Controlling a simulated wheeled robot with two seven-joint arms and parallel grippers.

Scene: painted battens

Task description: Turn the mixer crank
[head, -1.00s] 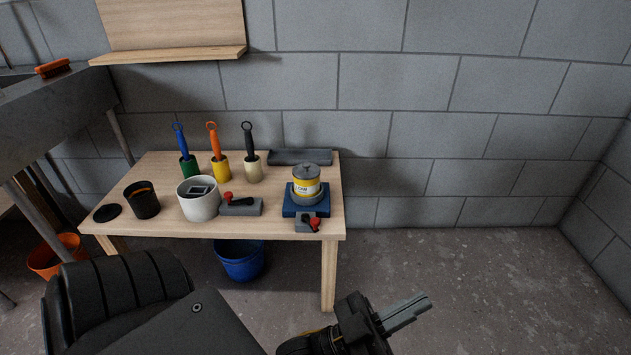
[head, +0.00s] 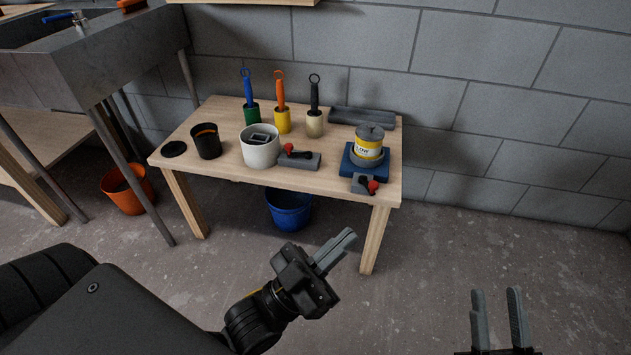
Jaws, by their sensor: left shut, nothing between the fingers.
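Two small grey blocks with red-knobbed cranks are on the wooden table. One crank (head: 289,149) lies beside a white pot (head: 262,152) with a grey piece inside. The other crank (head: 373,186) is at the table's front right corner, before a blue base (head: 352,165) bearing a lidded yellow-and-white can (head: 368,145). I cannot tell which is the mixer's crank. My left gripper (head: 346,240) is shut and empty, in front of the table, apart from both cranks. My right gripper (head: 498,292) is open and empty at the bottom right, fingers pointing up in the picture.
The table (head: 222,125) also bears several coloured holders with handled tools, a black cup (head: 206,147), a dark disc (head: 174,149) and a grey tray (head: 362,117). A blue bucket (head: 289,212) is under it. An orange bucket (head: 128,193) and a sink stand left. Floor at right is clear.

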